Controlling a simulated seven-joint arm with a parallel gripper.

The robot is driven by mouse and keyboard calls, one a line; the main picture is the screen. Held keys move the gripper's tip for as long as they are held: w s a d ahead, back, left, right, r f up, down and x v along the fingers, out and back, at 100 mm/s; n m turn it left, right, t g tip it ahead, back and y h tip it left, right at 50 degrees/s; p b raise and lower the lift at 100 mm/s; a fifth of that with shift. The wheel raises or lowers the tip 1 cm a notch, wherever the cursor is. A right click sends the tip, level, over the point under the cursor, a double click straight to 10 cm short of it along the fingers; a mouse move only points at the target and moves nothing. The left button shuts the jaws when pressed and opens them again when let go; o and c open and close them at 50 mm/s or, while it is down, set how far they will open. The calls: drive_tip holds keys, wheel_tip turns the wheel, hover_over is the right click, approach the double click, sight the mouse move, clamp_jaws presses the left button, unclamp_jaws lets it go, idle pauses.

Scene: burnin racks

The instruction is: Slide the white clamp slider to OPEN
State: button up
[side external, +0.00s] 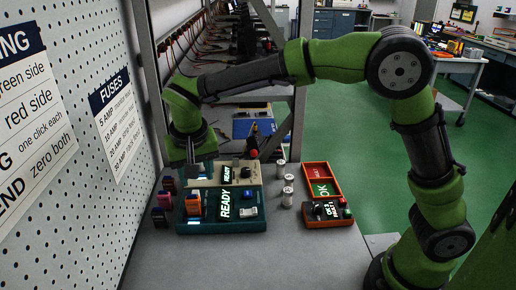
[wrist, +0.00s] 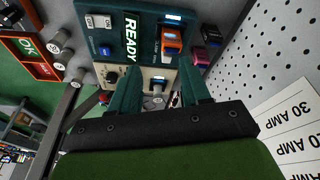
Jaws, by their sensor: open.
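A teal test unit (side external: 185,222) with a lit READY display (side external: 237,204) stands on the bench, with a beige panel (side external: 210,183) behind it. A small white block (side external: 249,211) sits at the unit's front right; it also shows in the wrist view (wrist: 98,21). I cannot tell whether this is the clamp slider, and no OPEN marking is readable. My gripper (side external: 195,160) points down above the beige panel's left part. In the wrist view its fingers (wrist: 160,75) are apart with nothing held. A pale round-topped part (wrist: 157,87) of the panel shows between them.
An orange fuse (wrist: 171,40) stands in the teal unit. A rack post (side external: 298,125) rises behind. The bench front is clear.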

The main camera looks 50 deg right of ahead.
sight(195, 192)
drive_tip(key=w+r+m+h, duration=0.1)
drive_tip(key=w+r+m, duration=0.1)
drive_tip(key=w+m, duration=0.15)
drive_tip(key=shift+t, duration=0.3)
drive_tip(key=x, duration=1.6)
drive_tip(key=shift+w+d+f, duration=0.1)
drive_tip(key=shift+f, duration=0.25)
drive_tip(key=shift+c, duration=0.3)
clamp_jaws()
